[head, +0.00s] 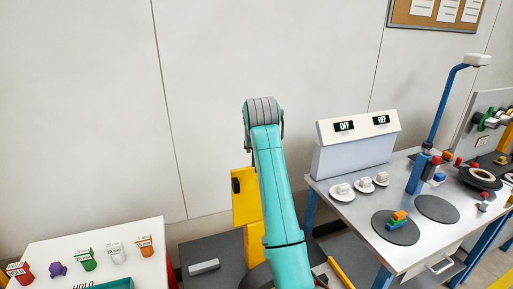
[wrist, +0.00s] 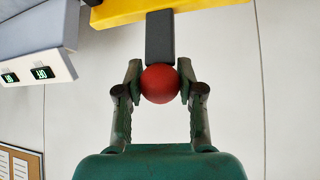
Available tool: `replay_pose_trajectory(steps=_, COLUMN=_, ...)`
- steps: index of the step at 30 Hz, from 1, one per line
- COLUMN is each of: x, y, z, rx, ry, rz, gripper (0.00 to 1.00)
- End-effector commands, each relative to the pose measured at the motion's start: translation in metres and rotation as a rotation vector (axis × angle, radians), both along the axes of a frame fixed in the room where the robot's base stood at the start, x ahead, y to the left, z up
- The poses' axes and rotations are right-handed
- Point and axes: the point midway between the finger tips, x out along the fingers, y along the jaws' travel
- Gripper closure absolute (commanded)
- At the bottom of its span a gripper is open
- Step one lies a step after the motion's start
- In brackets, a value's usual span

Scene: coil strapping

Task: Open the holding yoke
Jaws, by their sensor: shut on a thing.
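The holding yoke is a yellow part (head: 247,205) standing behind my teal arm in the head view. In the wrist view its yellow body (wrist: 205,10) crosses the top edge, and a dark bar (wrist: 160,38) runs from it to a round red knob (wrist: 160,84). My gripper (wrist: 160,90) has one finger on each side of the red knob and is shut on it. In the head view my arm hides the gripper and the knob. How far the yoke is open cannot be told.
A grey console (head: 357,145) with two displays reading OFF stands right of my arm on a metal table (head: 335,190) with several small items. A white table (head: 150,235) with coloured cups is at lower left.

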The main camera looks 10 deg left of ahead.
Motion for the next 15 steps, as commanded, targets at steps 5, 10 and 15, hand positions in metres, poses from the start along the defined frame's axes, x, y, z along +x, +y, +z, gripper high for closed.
replay_pose_trajectory(steps=5, x=0.0006, y=-0.0011, z=-0.0001, rx=0.0, ry=-0.001, rz=-0.001, gripper=0.43)
replay_pose_trajectory(steps=10, x=0.0001, y=-0.0004, z=-0.0001, rx=0.0, ry=0.0, rz=0.0, gripper=0.37)
replay_pose_trajectory(steps=15, x=-0.0005, y=-0.0002, z=0.0006, rx=0.0, ry=-0.001, rz=0.0, gripper=0.37)
